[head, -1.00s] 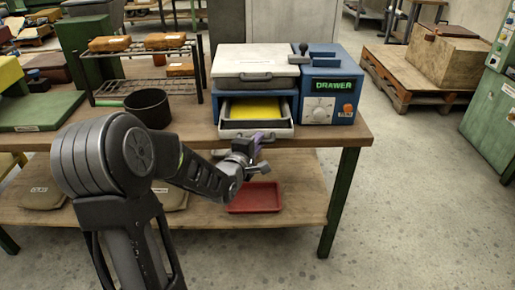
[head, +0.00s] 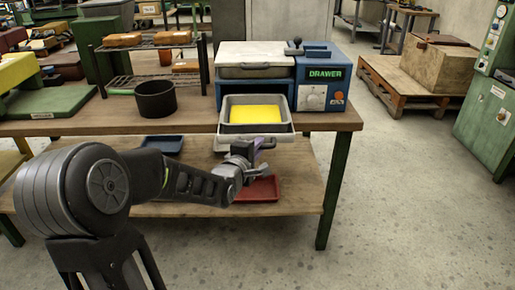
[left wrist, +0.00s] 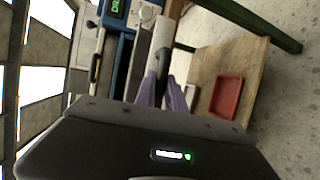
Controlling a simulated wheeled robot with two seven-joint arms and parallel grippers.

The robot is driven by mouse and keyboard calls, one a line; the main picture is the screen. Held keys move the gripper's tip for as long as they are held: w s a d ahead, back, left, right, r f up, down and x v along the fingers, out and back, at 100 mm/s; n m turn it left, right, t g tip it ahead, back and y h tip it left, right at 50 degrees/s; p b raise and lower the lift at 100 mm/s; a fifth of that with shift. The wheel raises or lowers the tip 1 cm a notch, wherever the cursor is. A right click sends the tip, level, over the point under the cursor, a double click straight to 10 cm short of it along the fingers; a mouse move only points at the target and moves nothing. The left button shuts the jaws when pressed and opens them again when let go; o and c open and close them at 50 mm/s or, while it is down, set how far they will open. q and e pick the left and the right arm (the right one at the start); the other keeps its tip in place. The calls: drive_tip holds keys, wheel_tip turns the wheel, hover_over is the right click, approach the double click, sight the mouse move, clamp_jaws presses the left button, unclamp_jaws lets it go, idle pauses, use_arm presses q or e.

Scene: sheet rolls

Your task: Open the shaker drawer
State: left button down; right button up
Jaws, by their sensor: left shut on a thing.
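The shaker (head: 325,88) is a blue machine with a lit "DRAWER" display, standing on the wooden workbench. Its drawer (head: 284,128) is pulled out toward me, with a yellow sheet (head: 255,114) inside. My left gripper (head: 262,146) is at the drawer's front. In the left wrist view its purple-tipped fingers (left wrist: 163,88) are shut on the drawer's front handle, which is mostly hidden between them. My right gripper is not in view.
A black pot (head: 156,99) and a wire rack with orange blocks (head: 123,40) stand left of the shaker. A red tray (head: 262,189) lies on the lower shelf, below the drawer.

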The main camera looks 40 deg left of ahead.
use_arm(q)
drive_tip(key=c, duration=1.7)
unclamp_jaws()
drive_tip(key=shift+s, duration=0.1)
drive_tip(key=v, duration=0.7)
drive_tip(key=shift+s, duration=0.25)
drive_tip(key=shift+d, duration=0.15)
